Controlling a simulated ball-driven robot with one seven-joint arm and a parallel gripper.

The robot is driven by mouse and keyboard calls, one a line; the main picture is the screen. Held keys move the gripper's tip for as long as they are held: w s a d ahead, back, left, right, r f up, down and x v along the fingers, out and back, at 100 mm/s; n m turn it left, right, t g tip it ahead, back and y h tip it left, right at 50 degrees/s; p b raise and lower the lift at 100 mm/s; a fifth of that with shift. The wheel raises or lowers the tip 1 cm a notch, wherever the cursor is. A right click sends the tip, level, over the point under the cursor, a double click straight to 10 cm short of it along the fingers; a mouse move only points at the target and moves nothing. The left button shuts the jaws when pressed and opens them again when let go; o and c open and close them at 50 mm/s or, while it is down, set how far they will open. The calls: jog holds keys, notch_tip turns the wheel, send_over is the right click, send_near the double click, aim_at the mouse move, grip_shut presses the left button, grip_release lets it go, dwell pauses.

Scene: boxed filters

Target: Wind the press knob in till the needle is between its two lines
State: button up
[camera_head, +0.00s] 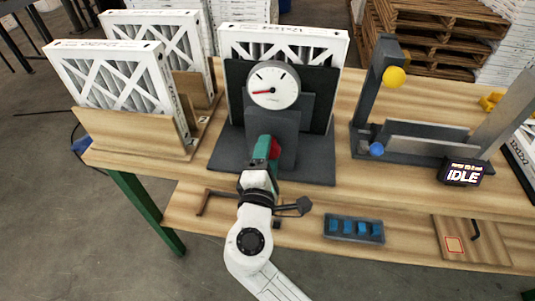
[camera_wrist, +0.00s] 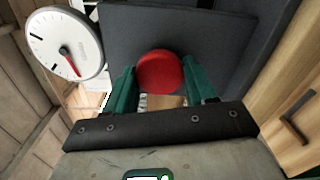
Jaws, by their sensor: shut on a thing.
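The press (camera_head: 318,160) is a dark grey stand with a white boxed filter (camera_head: 310,38) upright behind its plate. Its round white dial (camera_head: 285,97) has a red needle pointing left, away from the dark lines on the upper face. The dial (camera_wrist: 85,35) also shows at the upper left of the wrist view. The red press knob (camera_head: 275,148) is on the front of the press, below the dial. My gripper (camera_head: 267,152) is shut on the knob (camera_wrist: 160,72), with one green finger on each side. The knob's shaft is hidden.
Boxed filters stand in a wooden rack (camera_head: 130,132) at left. A dark fixture (camera_head: 420,150) with yellow and blue balls and an IDLE display (camera_head: 461,173) stands at right. A tray of blue pieces (camera_head: 353,229) and a wooden board (camera_head: 468,240) lie on the lower shelf.

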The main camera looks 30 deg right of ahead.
jog(key=shift+f+b, duration=0.15)
jog(key=shift+b, duration=0.15)
jog(key=shift+m+b, duration=4.9)
jog(key=shift+b, duration=0.75)
jog(key=o, duration=1)
jog(key=v, duration=1.1)
jog(key=shift+b, duration=0.45)
